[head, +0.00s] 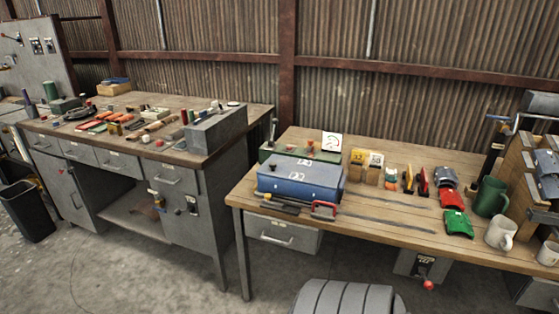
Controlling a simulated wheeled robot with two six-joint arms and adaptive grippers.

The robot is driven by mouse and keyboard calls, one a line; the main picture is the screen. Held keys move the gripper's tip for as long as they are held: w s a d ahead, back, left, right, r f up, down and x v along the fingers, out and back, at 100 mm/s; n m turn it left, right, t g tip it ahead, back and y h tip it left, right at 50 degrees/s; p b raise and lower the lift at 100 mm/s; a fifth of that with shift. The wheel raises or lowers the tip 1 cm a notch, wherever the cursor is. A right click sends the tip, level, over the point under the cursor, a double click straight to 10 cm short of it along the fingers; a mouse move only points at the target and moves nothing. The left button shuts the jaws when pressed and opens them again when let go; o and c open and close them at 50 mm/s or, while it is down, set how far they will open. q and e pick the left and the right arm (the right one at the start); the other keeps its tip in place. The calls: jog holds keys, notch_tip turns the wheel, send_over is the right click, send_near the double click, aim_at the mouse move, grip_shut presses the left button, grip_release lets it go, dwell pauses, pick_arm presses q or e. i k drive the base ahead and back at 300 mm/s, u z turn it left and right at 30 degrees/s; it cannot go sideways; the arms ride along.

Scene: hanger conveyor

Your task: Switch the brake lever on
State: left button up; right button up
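I cannot tell for certain which lever is the brake lever. A lever with a red ball knob (428,285) hangs below a small grey box with a dark label (420,265) under the right workbench. At the far upper left, a grey panel (42,75) carries several small switches and a red-tipped lever (18,37). Labels and lever positions are too small to read. Neither of my grippers is in view.
The right workbench (390,222) holds a blue toolbox (300,180), mugs (500,233) and several tools. The left workbench (255,112) is crowded with small parts. A black bin (28,212) stands at left. Concrete floor (130,265) is open in front of the left bench.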

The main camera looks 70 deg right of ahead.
aim_at(429, 285)
jog(key=z, duration=0.75)
jog(key=i, duration=0.8)
jog(key=z, duration=1.5)
jog(key=i, duration=0.45)
jog(key=z, duration=4.6)
jog(key=k, duration=0.85)
jog(key=z, duration=0.05)
